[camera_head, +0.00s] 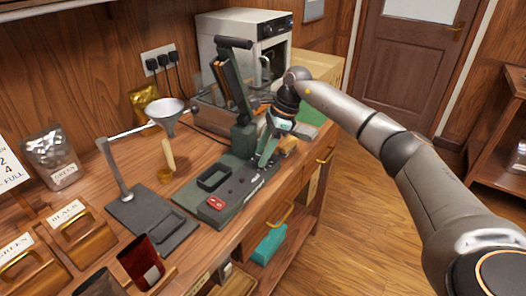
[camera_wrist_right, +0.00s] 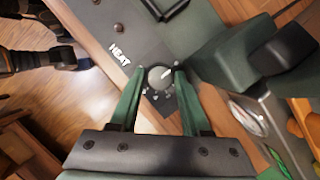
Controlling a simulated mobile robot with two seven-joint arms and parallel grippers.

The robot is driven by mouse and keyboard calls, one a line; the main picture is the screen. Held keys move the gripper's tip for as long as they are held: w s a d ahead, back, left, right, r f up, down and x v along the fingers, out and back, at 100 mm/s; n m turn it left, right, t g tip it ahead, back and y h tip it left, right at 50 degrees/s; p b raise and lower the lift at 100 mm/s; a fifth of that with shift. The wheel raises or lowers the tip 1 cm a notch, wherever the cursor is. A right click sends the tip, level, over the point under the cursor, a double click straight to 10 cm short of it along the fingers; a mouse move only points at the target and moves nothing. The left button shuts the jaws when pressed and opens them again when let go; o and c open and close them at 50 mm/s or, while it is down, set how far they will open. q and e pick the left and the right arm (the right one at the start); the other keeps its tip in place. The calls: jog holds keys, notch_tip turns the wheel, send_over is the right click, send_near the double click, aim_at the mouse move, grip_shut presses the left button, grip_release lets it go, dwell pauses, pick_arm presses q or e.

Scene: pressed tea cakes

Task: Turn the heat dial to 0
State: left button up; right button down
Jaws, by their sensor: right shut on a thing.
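The heat dial (camera_wrist_right: 160,76) is a small dark round knob with a light pointer line, on the grey base of the tea press (camera_head: 225,188). A white HEAT label (camera_wrist_right: 119,56) is beside it in the right wrist view. My right gripper (camera_wrist_right: 161,72) has its green fingers on both sides of the dial, closed on it. The pointer slants up and right in that view; the small marks around the dial are too blurred to read. In the head view the right gripper (camera_head: 262,162) reaches down onto the right end of the press base and hides the dial. My left gripper is not in view.
The raised press lever (camera_head: 234,44) stands just left of my right wrist. A red switch (camera_head: 215,203) is on the base's front. A stand with a funnel (camera_head: 168,112), tins and wooden boxes fill the left of the bench. Open floor lies to the right.

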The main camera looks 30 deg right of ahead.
jog(key=shift+c, duration=1.8)
grip_release()
jog(key=v, duration=1.2)
jog(key=shift+r, duration=0.2)
